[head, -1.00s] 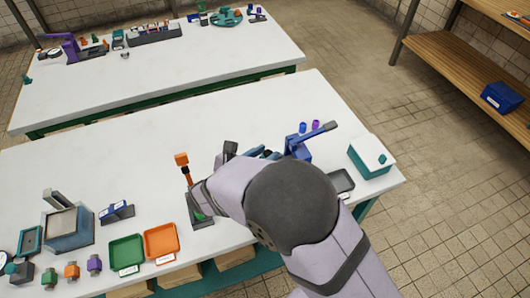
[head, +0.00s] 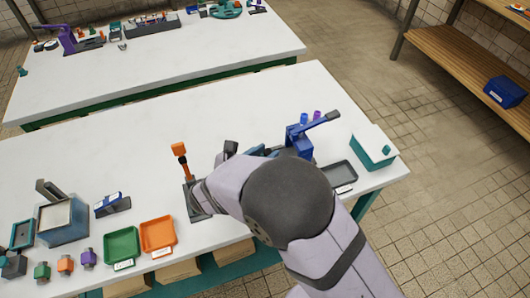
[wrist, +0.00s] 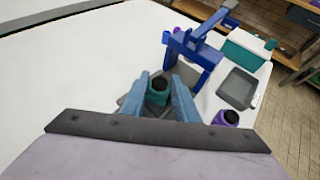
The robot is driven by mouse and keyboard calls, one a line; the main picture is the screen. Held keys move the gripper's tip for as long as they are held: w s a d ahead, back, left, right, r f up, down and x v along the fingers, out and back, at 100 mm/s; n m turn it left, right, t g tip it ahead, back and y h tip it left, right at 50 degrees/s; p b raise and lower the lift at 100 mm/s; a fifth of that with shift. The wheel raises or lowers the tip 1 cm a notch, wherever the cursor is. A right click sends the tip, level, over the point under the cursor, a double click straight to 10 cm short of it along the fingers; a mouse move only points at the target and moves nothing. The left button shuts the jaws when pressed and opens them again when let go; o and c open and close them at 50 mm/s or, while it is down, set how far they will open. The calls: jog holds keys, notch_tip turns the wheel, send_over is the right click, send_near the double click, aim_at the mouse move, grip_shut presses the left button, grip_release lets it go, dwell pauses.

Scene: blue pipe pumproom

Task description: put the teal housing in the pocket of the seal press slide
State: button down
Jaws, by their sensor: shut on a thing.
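The teal housing (wrist: 157,92), with a dark round top, sits between the two blue fingers of my gripper (wrist: 159,98) in the wrist view. My gripper is shut on it. The blue lever press (wrist: 192,47) stands just beyond the fingers, and also shows in the head view (head: 299,141). A grey plate (wrist: 129,101) shows under and beside the fingers, in front of the press. The pocket is hidden by the housing and fingers; I cannot tell whether the housing touches the plate. In the head view my arm hides the housing.
A teal and white box (head: 373,147) stands at the bench's right end. An orange-handled device (head: 180,152) stands left of my arm.

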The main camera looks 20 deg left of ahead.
jog(key=shift+f, duration=0.1)
jog(key=c, duration=1.3)
grip_release()
jog(key=b+v, duration=0.1)
jog(key=v, duration=0.6)
jog(key=shift+s, duration=0.15)
